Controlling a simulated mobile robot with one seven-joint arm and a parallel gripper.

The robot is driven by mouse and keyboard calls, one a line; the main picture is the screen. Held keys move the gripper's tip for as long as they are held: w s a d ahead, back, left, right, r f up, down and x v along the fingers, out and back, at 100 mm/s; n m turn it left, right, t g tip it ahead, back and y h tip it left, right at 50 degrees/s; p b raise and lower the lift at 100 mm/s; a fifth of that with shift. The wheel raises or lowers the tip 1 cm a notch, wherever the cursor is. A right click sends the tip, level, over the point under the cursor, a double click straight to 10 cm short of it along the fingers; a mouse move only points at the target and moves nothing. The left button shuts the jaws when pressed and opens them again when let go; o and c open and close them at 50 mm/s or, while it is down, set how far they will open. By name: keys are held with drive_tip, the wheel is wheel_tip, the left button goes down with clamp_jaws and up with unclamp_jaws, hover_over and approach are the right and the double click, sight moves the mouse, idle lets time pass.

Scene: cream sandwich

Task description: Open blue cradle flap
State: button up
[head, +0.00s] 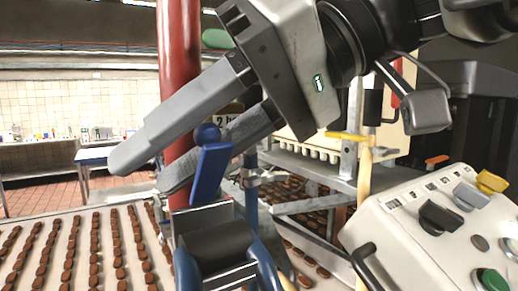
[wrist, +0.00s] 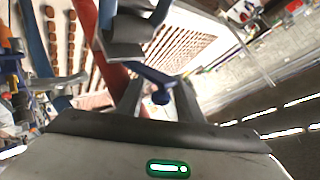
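The blue cradle (head: 266,268) stands at the bottom centre of the head view, with a dark body between blue sides. A blue flap or lever (head: 211,175) rises above it, slightly tilted, with a round blue knob (head: 207,133) on top. My gripper (head: 143,174) reaches in from the upper right with its two fingers apart. The knob shows beside the nearer finger in the head view. In the wrist view the blue knob (wrist: 160,97) lies between the two spread fingers, with gaps on both sides. I cannot tell whether either finger touches it.
A red column (head: 178,60) stands just behind my gripper. A white control panel (head: 440,235) with knobs and a green button is at the right. Rows of brown biscuits lie on the pale conveyor (head: 45,225) at the left. A metal frame (head: 310,165) stands behind the cradle.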

drive_tip(key=p+v, duration=0.1)
drive_tip(key=v, duration=1.6)
drive_tip(key=shift+d+r, duration=0.15)
drive_tip(key=shift+o, duration=0.3)
